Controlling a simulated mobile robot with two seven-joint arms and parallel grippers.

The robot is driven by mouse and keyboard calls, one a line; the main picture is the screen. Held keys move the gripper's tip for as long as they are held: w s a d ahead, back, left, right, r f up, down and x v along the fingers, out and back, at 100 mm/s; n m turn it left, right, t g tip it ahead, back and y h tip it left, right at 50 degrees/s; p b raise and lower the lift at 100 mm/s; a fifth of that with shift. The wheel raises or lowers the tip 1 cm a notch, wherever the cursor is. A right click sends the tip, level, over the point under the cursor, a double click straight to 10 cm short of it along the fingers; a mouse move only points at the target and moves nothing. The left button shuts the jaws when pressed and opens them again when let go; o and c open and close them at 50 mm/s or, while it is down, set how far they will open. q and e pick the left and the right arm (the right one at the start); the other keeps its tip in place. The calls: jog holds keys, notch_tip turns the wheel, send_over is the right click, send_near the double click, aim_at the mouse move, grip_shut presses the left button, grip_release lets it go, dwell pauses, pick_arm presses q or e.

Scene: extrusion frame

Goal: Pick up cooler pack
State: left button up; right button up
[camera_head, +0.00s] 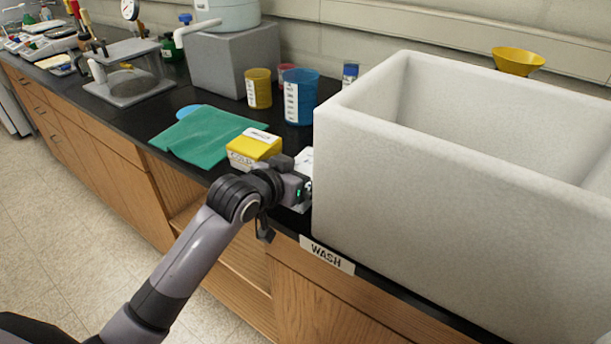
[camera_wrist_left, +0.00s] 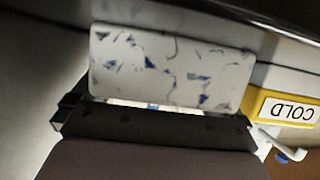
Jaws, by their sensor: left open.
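A yellow block marked COLD (camera_head: 253,147), with a white label on top, sits on the black counter by the green cloth. Its lettered face also shows at the right of the left wrist view (camera_wrist_left: 283,109). A white block with blue and grey specks (camera_wrist_left: 170,68) lies directly ahead of my left gripper in that view. In the head view only a white part of it (camera_head: 305,160) shows behind the gripper. Neither frame makes clear which block is the cooler pack. My left gripper (camera_head: 288,196) is open at the counter's front edge, close to the white block. Contact is hidden. My right gripper is not in view.
A large pale open-topped basin (camera_head: 400,185) stands close on the right, above a WASH label (camera_head: 327,255). Clear black counter lies beyond the yellow block.

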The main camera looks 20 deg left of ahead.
pick_arm(q)
jog(key=shift+r, duration=0.1)
jog(key=c, duration=0.9)
jog(key=shift+r, duration=0.1)
jog(key=shift+c, duration=0.2)
